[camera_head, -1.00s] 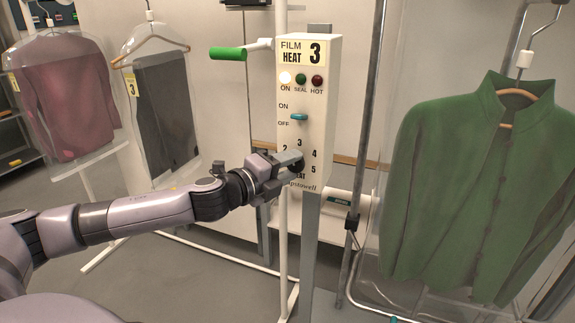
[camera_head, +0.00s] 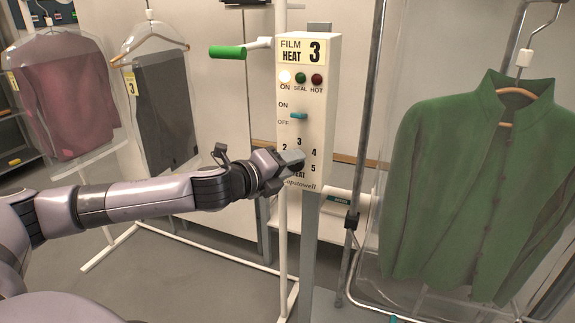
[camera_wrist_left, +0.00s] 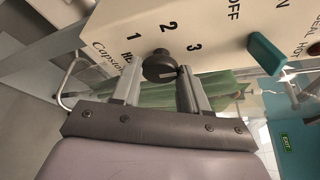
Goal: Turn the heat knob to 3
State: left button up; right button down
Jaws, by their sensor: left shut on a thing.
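The white heat control box (camera_head: 322,120) stands upright on a post, with a label reading FILM HEAT 3. Its dark round heat knob (camera_wrist_left: 158,66) sits low on the face among printed numbers; 1, 2 and 3 show in the left wrist view. My left gripper (camera_head: 293,161) is at the knob, shut on it, one finger on each side. In the head view the gripper hides most of the knob. A pale mark shows on the knob, but I cannot tell which number it points to. My right gripper is not in view.
A teal switch (camera_head: 299,115) sits above the knob; the ON lamp (camera_head: 285,77) looks lit. A green-handled lever (camera_head: 228,53) sticks out left. A green shirt (camera_head: 480,190) hangs on the right. Bagged maroon (camera_head: 70,95) and grey (camera_head: 167,105) garments hang on the left.

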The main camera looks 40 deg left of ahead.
pick_arm(q)
jog(key=o, duration=1)
jog(key=shift+o, duration=0.2)
jog(key=shift+s, duration=0.1)
jog(key=b+v, duration=0.3)
jog(key=v, duration=0.4)
